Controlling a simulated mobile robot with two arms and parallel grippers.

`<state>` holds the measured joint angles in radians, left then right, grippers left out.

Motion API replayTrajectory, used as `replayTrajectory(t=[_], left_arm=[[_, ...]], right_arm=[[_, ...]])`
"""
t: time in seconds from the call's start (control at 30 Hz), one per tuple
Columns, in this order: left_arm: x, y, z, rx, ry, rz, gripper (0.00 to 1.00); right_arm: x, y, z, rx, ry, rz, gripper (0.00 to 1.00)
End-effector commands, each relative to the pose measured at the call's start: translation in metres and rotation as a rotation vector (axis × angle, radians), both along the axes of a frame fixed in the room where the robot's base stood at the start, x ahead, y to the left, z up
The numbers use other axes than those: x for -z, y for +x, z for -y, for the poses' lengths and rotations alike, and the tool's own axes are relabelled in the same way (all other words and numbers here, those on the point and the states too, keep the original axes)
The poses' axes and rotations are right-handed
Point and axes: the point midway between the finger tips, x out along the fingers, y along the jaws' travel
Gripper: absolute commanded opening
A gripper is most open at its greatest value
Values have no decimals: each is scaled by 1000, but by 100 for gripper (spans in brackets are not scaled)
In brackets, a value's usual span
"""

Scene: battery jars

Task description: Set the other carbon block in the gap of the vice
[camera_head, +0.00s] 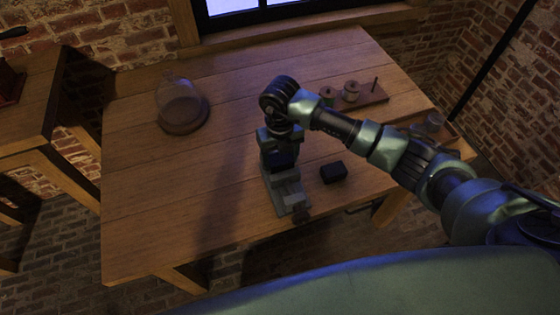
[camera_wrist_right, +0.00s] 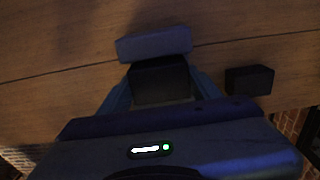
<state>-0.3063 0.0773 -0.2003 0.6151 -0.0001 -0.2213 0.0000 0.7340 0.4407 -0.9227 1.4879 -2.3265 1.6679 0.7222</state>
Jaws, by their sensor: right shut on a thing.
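The grey vice (camera_head: 287,192) stands on the wooden table, its long bed running toward the front edge. My right gripper (camera_head: 281,158) is right over the vice, pointing down. In the right wrist view, my right gripper (camera_wrist_right: 160,78) is shut on a black carbon block (camera_wrist_right: 161,84). A grey vice jaw (camera_wrist_right: 153,44) lies directly beyond the held block. Whether the block touches the jaws or the gap's floor cannot be told. A second black carbon block (camera_head: 333,172) lies on the table right of the vice, and also shows in the wrist view (camera_wrist_right: 249,80). My left gripper is not in view.
A glass dome on a round base (camera_head: 183,115) stands at the table's back left. A wooden board with spools (camera_head: 350,94) and an upright peg lies at the back right. The table's left part (camera_head: 150,210) is clear.

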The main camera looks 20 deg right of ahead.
Motion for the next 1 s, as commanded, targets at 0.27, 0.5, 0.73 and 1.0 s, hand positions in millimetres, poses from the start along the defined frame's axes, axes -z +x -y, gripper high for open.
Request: replayTrajectory(t=[0.27, 0.5, 0.73, 1.0], left_arm=[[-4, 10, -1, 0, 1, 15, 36], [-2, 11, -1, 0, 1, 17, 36], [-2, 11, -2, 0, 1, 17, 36], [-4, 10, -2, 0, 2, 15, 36]], right_arm=[[25, 0, -1, -1, 1, 1, 13], [26, 0, 0, -1, 1, 1, 13], [27, 0, 0, 0, 1, 0, 85], [25, 0, 0, 0, 1, 0, 85]])
